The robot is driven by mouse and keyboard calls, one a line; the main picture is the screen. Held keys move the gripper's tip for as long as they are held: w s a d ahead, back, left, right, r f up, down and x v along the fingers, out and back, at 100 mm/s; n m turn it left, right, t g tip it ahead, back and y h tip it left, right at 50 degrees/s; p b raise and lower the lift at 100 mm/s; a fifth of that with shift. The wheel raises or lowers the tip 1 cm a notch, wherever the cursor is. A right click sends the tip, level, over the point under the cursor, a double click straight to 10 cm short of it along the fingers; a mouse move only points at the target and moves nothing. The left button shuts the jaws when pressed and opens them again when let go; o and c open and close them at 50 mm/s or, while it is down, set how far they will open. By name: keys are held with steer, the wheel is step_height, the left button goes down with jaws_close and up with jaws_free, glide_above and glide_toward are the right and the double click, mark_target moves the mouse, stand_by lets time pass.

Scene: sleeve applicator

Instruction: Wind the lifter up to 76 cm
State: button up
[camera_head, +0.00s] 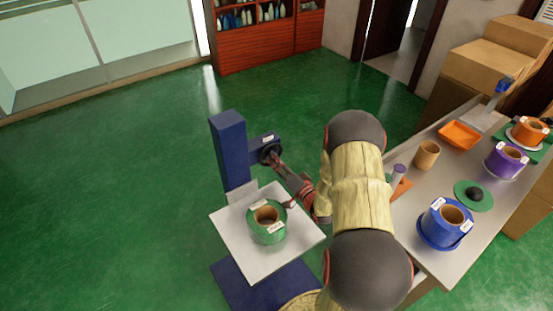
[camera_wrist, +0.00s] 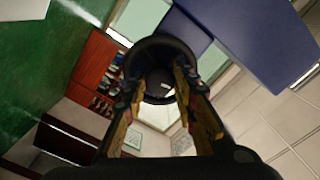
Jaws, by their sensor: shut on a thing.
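The lifter is a blue column (camera_head: 229,150) on a blue base (camera_head: 262,284), with a white platform (camera_head: 290,245). A green roll (camera_head: 266,228) with a brown core stands on the platform. A dark crank wheel (camera_head: 270,146) sits on a blue housing at the column's right side. My gripper (camera_head: 277,162) reaches it from the lower right and is shut on the crank. In the wrist view the fingertips (camera_wrist: 162,88) meet the dark round crank part (camera_wrist: 160,52), and the blue lifter body (camera_wrist: 262,40) is at upper right. The exact grip is partly hidden, and no height reading is legible.
A grey table (camera_head: 440,235) at right holds a blue roll (camera_head: 431,231), a purple roll (camera_head: 497,168), an orange tray (camera_head: 460,135) and a brown cup (camera_head: 427,154). Cardboard boxes (camera_head: 490,70) stand behind. The green floor (camera_head: 130,170) left of the lifter is clear.

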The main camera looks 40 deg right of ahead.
steer(key=m+p, duration=0.9)
steer(key=m, duration=1.1)
steer(key=shift+s+a+f, duration=0.1)
steer(key=shift+m+p, duration=0.3)
steer(key=o, duration=1.2)
steer(key=shift+c, duration=0.2)
